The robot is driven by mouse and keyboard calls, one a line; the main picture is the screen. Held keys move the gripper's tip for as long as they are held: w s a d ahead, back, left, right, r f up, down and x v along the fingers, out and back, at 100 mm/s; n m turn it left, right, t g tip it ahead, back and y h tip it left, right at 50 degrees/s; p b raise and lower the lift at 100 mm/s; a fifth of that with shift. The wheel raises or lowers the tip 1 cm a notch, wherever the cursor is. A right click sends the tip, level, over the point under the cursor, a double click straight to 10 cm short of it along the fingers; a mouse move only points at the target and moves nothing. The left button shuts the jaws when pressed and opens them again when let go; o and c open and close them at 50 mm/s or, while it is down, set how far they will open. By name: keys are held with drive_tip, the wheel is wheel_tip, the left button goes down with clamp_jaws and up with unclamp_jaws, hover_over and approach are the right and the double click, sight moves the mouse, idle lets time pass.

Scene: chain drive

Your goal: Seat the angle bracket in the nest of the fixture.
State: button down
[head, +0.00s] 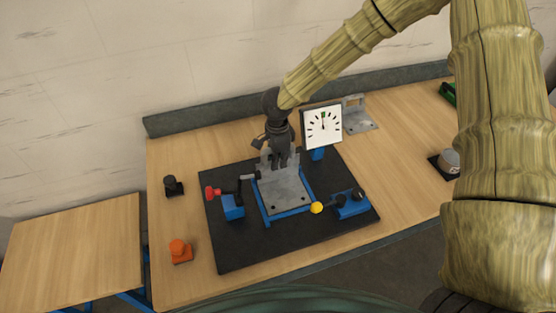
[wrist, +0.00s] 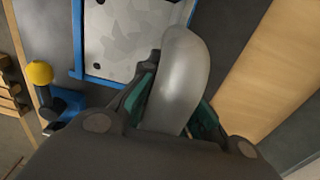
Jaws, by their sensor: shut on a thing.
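The angle bracket (head: 284,193) is grey, with a flat plate with small holes and an upright flange. Its plate lies within the blue-edged nest (head: 290,219) of the fixture, on a black base plate (head: 232,252). My gripper (head: 281,163) points down at the back of the nest, shut on the upright flange. In the wrist view, the teal pads of my gripper (wrist: 175,105) close on the rounded grey flange (wrist: 181,75). The bracket plate (wrist: 125,35) shows there inside the blue edge (wrist: 77,40). I cannot tell whether the plate rests fully on the nest floor.
A red-knobbed clamp (head: 231,207) stands left of the nest, a yellow-knobbed blue block (head: 350,206) right. A dial gauge (head: 322,127) stands close behind on the right. Another grey bracket (head: 360,117) lies at the back. Black (head: 173,187) and orange (head: 180,252) pieces stand left.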

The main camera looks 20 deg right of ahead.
drive_tip(key=shift+f, duration=0.1)
drive_tip(key=c, duration=1.6)
unclamp_jaws()
drive_tip(key=shift+o, duration=0.2)
drive_tip(key=shift+f, duration=0.1)
wheel_tip(320, 180, up, 12)
drive_tip(key=shift+w+r, duration=0.1)
